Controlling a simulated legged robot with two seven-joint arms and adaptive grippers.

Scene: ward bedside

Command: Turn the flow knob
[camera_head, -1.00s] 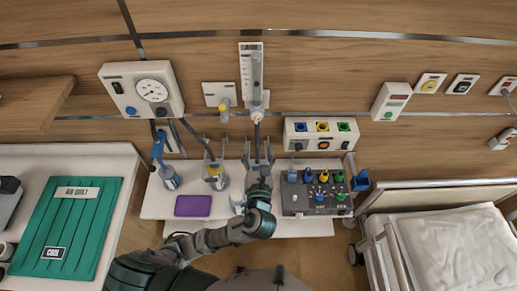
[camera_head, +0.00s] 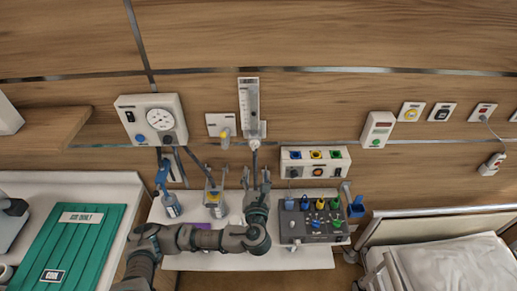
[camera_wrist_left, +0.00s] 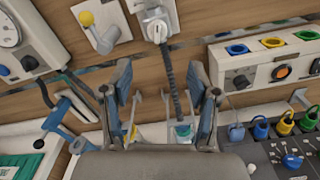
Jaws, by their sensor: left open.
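The flowmeter (camera_head: 249,100), a clear upright tube on a white plate, is on the wood wall. A small pale knob (camera_head: 262,129) shows at its lower right. In the left wrist view the flowmeter's white lower end (camera_wrist_left: 157,28) is at the top, with a dark ribbed hose (camera_wrist_left: 170,75) hanging from it. My left gripper (camera_head: 256,176) is below the flowmeter, fingers pointing up towards the wall. It is open and empty. In the left wrist view its fingers (camera_wrist_left: 162,85) stand either side of the hose in the picture, apart from the flowmeter. My right gripper is not in view.
A gauge unit (camera_head: 151,120) and a yellow-knobbed outlet (camera_head: 221,126) are left of the flowmeter. A socket panel (camera_head: 315,162) and a grey control box (camera_head: 313,218) are to the right. Bottles stand on the white shelf (camera_head: 290,260). A bed (camera_head: 440,260) is at right.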

